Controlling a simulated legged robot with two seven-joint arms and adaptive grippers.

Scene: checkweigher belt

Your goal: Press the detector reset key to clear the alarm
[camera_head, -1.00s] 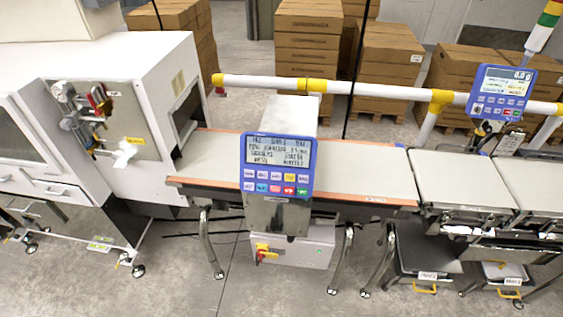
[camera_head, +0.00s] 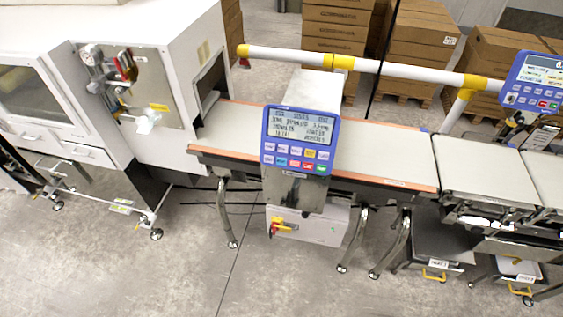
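The detector panel (camera_head: 300,140) is a blue-framed unit with a grey text display and two rows of coloured keys below it. It is mounted on the front of a metal detector housing (camera_head: 313,90) that stands over the belt. Neither of my grippers shows in the head view.
The conveyor belt (camera_head: 385,155) runs left to right through the detector. A white cabinet machine (camera_head: 170,60) stands at left. A second blue panel (camera_head: 535,85) is at right. A white and yellow rail (camera_head: 400,70) runs behind. Open floor (camera_head: 300,285) lies in front.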

